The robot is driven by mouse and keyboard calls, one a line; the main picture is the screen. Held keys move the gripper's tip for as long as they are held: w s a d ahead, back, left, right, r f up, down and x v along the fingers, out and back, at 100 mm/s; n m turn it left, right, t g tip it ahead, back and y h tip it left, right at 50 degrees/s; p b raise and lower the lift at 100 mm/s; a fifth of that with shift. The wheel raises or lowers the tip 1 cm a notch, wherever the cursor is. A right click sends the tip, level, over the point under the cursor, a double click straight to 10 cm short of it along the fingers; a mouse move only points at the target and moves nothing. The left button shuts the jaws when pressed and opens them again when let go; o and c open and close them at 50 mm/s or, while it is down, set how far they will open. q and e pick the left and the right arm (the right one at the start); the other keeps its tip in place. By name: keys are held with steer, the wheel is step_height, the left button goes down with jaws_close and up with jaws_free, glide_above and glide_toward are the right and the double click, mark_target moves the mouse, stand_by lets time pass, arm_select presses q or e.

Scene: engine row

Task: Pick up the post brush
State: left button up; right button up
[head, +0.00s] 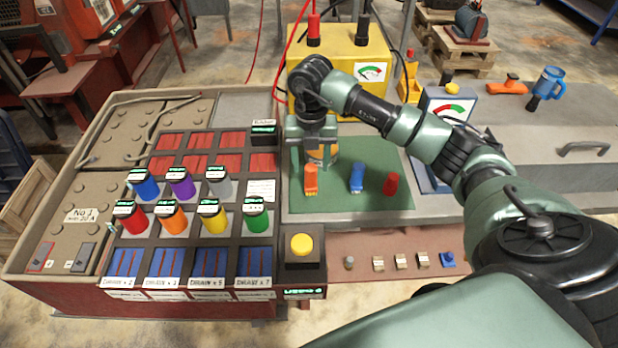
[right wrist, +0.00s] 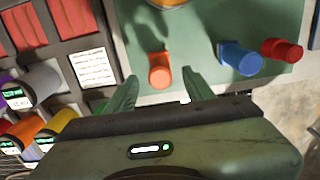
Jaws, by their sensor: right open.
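Three small tools are on a green mat (head: 335,200): an orange one (head: 311,181), a blue one (head: 357,178) and a shorter red one (head: 391,184). No label shows which is the post brush. My right gripper (head: 312,160) points down over the mat's left part. In the right wrist view its open fingers (right wrist: 160,85) stand on either side of the orange tool (right wrist: 160,72), with gaps and nothing held. The blue tool (right wrist: 240,58) and red tool (right wrist: 281,50) lie to the right of the fingers. My left gripper is not in view.
A battery tray with colored caps (head: 173,221) lies left of the mat. A yellow charger (head: 345,55) stands behind my right arm. Small fittings (head: 400,261) line the front ledge.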

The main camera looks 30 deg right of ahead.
mark_target(311, 174)
steer(key=shift+s+f+p, duration=0.1)
steer(key=shift+f+p, duration=0.2)
steer(key=shift+f, duration=0.25)
step_height(311, 174, down, 3)
steer(key=shift+r+p, duration=0.1)
steer(key=shift+p, duration=0.45)
steer(key=shift+w+d+f, duration=0.1)
steer(key=shift+w+f, duration=0.1)
steer(key=shift+f, duration=0.55)
jaws_close()
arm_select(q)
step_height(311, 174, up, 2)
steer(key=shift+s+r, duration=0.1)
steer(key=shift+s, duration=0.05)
arm_select(e)
steer(key=shift+r, duration=0.15)
